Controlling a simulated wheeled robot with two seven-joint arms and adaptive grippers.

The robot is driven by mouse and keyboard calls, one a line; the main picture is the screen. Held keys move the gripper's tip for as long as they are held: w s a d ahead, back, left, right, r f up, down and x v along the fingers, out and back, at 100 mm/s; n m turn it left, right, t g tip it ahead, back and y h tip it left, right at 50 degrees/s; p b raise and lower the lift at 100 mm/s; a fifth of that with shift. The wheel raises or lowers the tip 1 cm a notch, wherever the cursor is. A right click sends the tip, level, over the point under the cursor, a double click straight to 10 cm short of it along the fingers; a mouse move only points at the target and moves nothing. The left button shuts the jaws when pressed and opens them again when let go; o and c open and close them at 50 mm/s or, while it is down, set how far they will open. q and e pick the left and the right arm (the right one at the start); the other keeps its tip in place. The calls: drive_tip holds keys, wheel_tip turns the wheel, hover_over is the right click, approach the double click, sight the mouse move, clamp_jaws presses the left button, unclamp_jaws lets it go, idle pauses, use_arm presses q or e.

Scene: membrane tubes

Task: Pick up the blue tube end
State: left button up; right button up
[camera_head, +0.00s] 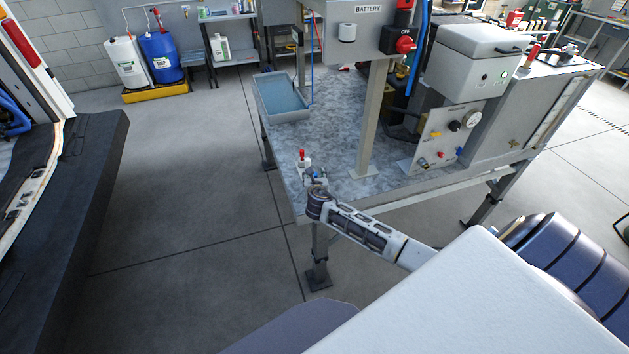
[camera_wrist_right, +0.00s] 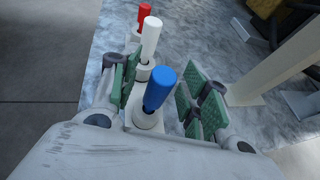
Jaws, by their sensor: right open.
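The blue tube end (camera_wrist_right: 160,88) stands upright in a white base (camera_wrist_right: 146,119) in the right wrist view. My right gripper (camera_wrist_right: 164,84) is open, with its green pads on the left and right of the blue tube end. A gap shows between the blue tube end and the right pad; I cannot tell whether the left pad touches it. A white tube end (camera_wrist_right: 151,38) and a red one (camera_wrist_right: 144,14) stand in line behind it. In the head view my right gripper (camera_head: 315,180) is at the table's near left corner and mostly hides the blue tube end. My left gripper is not in view.
The grey mottled table (camera_head: 335,130) carries a blue-grey tray (camera_head: 283,97) at its far left. A metal post (camera_head: 373,120) stands behind the gripper, and a panel with gauges (camera_head: 447,135) to the right. The floor left of the table is clear.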

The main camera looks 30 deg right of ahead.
idle(0.3)
drive_tip(key=c, duration=0.8)
drive_tip(key=shift+c, duration=0.2)
drive_tip(key=shift+r, duration=0.15)
drive_tip(key=shift+r, duration=4.85)
drive_tip(key=shift+a+r, duration=0.1)
